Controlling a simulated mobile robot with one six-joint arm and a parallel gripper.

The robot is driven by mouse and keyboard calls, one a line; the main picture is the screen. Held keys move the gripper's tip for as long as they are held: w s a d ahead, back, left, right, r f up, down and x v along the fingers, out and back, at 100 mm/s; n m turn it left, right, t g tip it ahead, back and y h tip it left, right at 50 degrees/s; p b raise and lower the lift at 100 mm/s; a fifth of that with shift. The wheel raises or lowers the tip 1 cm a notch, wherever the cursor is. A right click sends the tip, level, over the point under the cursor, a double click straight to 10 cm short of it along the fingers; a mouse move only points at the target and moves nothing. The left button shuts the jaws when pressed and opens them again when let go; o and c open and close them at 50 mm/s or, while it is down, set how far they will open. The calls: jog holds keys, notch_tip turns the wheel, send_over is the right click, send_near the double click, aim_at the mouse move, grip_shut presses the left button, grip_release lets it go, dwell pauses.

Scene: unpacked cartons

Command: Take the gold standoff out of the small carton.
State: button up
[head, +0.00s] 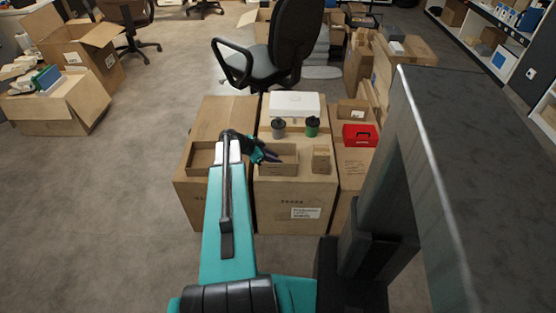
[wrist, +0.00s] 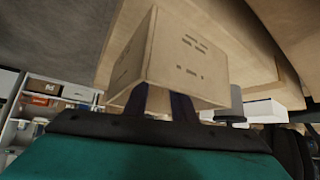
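The small carton (head: 321,158) is a narrow brown box standing upright on the right part of the middle large carton. What seems to be the same carton (wrist: 185,50) shows close up in the wrist view, which is upside down, with dark printed marks on its face. My gripper (head: 270,156) is over the shallow open carton, left of the small carton and apart from it. In the wrist view my gripper (wrist: 165,92) has two dark fingers spread apart, with nothing visible held between them. The gold standoff is not visible; the carton's inside is hidden.
A shallow open carton (head: 287,171) lies below my gripper, and another open tray (head: 200,172) is to its left. A grey cup (head: 279,129), a green cup (head: 312,127) and a white box (head: 295,104) stand behind. A red case (head: 360,136) is at the right.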

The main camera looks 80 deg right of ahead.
jog(key=shift+x, duration=1.2)
grip_shut()
